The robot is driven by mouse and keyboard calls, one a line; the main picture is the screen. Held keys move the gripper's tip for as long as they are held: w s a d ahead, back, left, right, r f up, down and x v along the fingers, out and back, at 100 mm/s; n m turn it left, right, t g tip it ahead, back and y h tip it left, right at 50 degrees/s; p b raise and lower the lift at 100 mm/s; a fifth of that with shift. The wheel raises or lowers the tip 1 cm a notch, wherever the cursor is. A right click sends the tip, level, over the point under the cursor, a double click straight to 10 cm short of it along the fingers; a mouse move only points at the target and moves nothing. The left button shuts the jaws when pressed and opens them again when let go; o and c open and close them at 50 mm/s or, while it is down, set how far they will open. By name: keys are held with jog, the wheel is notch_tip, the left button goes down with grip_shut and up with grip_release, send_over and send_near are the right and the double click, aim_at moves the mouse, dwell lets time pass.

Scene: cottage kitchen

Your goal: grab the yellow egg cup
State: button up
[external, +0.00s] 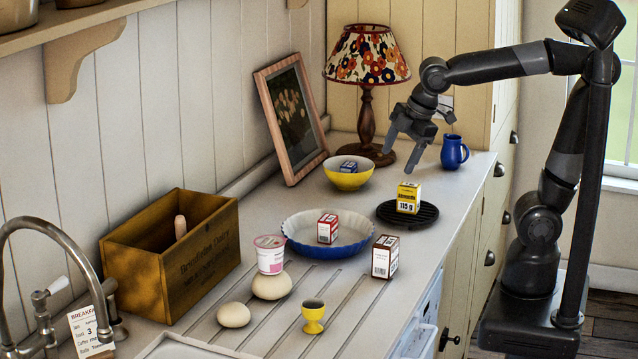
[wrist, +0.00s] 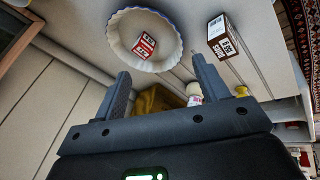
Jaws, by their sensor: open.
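The yellow egg cup (external: 313,316) stands upright on the grooved drainboard at the front of the counter in the external view. Its bowl looks dark inside. In the wrist view a small yellow piece (wrist: 241,91) beside the right finger looks like the egg cup, mostly hidden. My gripper (external: 403,152) is open and empty. It hangs above the back of the counter, near the yellow box and the lamp, well behind the egg cup. Its two fingers (wrist: 165,95) also show apart in the wrist view.
A blue-rimmed dish (external: 293,243) holding a red box, and a brown-and-white box (external: 385,257), stand between gripper and cup. A yellow box (external: 408,197) stands on a black trivet (external: 428,213). A wooden crate (external: 170,255) is at left.

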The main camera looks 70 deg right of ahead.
jog(key=w+a+n, duration=0.5)
jog(key=a+n, duration=0.3)
jog(key=a, duration=0.3)
jog(key=n+g, duration=0.2)
jog(key=n, duration=1.6)
send_near(313, 316)
jog(key=f, duration=0.1)
jog(key=w+d+f, duration=0.1)
jog(key=f, duration=0.2)
jog(key=shift+w+d+f, duration=0.15)
jog(key=shift+w+d, duration=0.05)
jog(key=shift+w, duration=0.05)
jog(key=f, duration=0.2)
jog(key=w+f, duration=0.1)
jog(key=f, duration=0.2)
jog(key=shift+w+d+f, duration=0.1)
jog(key=shift+w+f, duration=0.05)
jog(key=shift+f, duration=0.15)
jog(key=c, duration=1.1)
